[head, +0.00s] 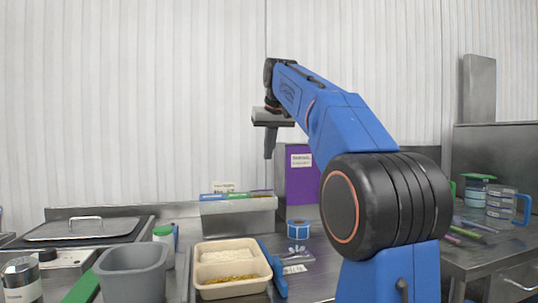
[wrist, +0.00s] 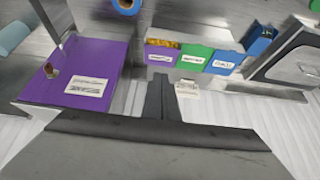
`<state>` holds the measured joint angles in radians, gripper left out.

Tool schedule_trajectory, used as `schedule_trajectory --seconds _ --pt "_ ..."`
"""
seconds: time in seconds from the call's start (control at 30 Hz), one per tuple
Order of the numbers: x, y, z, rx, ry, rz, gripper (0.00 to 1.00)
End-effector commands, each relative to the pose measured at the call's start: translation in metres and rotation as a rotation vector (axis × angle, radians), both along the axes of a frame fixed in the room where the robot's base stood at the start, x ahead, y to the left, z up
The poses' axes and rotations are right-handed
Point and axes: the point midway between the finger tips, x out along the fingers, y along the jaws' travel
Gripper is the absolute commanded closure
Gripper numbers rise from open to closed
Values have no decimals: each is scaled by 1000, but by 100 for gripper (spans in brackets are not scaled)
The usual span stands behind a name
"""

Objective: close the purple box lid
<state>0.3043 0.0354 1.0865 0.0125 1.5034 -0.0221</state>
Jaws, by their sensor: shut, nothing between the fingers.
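My gripper (head: 269,154) is shut and empty, pointing down high above the back of the counter. Its fingers (wrist: 159,92) show together in the wrist view. A row of small boxes stands in a metal holder (head: 238,219). The row's purple box (wrist: 159,57) has a white label, and yellow contents show beside its purple panel, so it looks open. Its purple edge (head: 262,191) shows thinly in the head view. The green box (wrist: 194,57) and blue box (wrist: 226,62) look covered. The gripper is apart from them all.
A large purple panel (wrist: 105,58) with a label fills the left of the wrist view; it stands behind my arm in the head view (head: 303,184). A blue tape roll (head: 298,229), a two-part food tray (head: 231,243) and a grey tub (head: 133,273) are on the counter.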

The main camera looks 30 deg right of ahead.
Motion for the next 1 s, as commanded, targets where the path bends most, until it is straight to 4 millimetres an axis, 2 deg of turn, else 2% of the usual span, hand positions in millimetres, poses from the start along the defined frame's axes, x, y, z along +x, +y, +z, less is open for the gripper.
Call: schedule_trajectory --seconds 0.4,0.6,0.8,1.0 --pt "35 -10 -65 1 2 0 100" --pt "28 -8 -88 0 0 0 100" --pt "25 -7 -101 0 0 0 100" --pt "24 -7 -103 0 -1 0 100"
